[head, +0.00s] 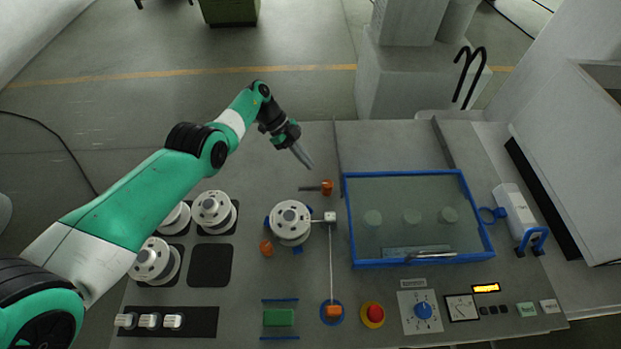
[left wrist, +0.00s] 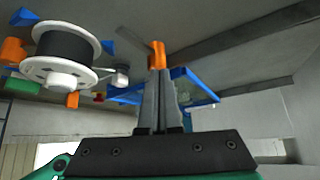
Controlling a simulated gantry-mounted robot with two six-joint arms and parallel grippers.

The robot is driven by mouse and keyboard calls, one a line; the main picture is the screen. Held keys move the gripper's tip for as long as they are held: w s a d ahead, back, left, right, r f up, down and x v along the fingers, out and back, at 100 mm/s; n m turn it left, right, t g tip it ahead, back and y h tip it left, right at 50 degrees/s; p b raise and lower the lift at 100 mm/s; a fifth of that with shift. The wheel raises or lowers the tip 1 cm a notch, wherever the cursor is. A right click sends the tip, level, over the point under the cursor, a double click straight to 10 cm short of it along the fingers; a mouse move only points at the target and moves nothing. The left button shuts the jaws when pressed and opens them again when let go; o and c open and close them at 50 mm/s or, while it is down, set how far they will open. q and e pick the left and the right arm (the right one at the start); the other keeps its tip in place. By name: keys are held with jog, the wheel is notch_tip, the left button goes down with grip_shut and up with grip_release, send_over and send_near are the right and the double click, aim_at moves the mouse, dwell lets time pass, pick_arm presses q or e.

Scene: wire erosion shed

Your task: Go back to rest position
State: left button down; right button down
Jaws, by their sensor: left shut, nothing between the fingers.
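My left gripper (head: 307,162) is above the far middle of the grey worktable (head: 385,143), its fingers together and pointing down to the right. In the left wrist view the shut fingers (left wrist: 158,85) hold nothing. An orange knob (head: 327,187) on a dark rod lies just beyond the fingertips in the head view. It also shows behind the fingers in the left wrist view (left wrist: 157,52). My right gripper is in neither view.
A white spool (head: 290,221) sits on a blue-footed mount. More spools (head: 213,210) stand at the left. A blue-framed clear cover (head: 458,176) is to the right. Buttons, a dial (head: 422,310) and a red stop button (head: 374,313) line the front. The far table strip is clear.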

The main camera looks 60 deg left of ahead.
pick_arm(q)
jog(key=shift+w+a+r, duration=0.15)
jog(key=shift+w+r, duration=0.05)
jog(key=shift+r, duration=0.5)
